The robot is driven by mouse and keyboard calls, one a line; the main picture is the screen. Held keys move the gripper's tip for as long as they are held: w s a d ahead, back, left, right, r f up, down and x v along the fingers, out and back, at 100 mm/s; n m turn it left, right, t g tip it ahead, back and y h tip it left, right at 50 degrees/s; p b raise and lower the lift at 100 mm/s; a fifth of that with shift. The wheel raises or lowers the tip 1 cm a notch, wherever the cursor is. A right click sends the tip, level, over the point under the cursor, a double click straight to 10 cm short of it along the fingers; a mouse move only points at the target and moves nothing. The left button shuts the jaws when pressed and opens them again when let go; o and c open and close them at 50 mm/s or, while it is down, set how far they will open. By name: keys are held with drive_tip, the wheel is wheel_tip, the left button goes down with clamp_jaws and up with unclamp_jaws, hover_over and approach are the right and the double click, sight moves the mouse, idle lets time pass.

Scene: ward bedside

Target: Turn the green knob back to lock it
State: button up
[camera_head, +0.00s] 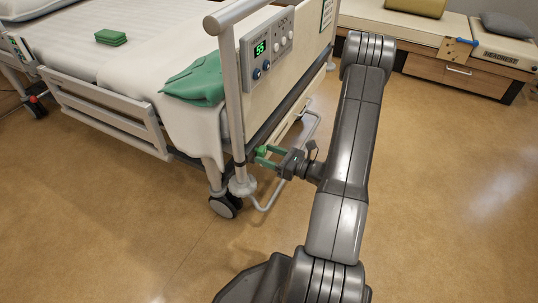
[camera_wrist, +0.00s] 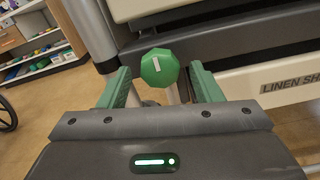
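The green knob (camera_wrist: 160,68) is an octagonal knob with a white mark, on the lower frame at the foot end of the bed. My gripper (camera_wrist: 165,88) is open, with one green finger on each side of the knob and visible gaps between. In the head view my gripper (camera_head: 268,156) is low beside the bed's corner post, and the knob (camera_head: 262,151) is partly hidden there by the fingers.
The bed's footboard (camera_head: 290,60) carries a control panel (camera_head: 268,46) showing 55. A green cloth (camera_head: 196,82) hangs over the mattress edge. A caster (camera_head: 225,206) stands below the corner. A drawer bench (camera_head: 450,72) is at the back right. Open floor (camera_head: 440,170) lies to the right.

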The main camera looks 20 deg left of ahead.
drive_tip(key=s+d+p, duration=0.1)
drive_tip(key=d+p, duration=0.1)
drive_tip(key=d, duration=1.2)
drive_tip(key=shift+p, duration=0.4)
drive_tip(key=shift+a, duration=0.2)
drive_tip(key=a+b, duration=0.1)
drive_tip(key=a, duration=0.3)
drive_tip(key=a+b, duration=0.1)
drive_tip(key=a, duration=0.4)
drive_tip(key=w+a+b, duration=0.1)
drive_tip(key=a, duration=0.3)
drive_tip(key=shift+a, duration=0.35)
drive_tip(key=shift+n, duration=0.3)
drive_tip(key=shift+r, duration=0.1)
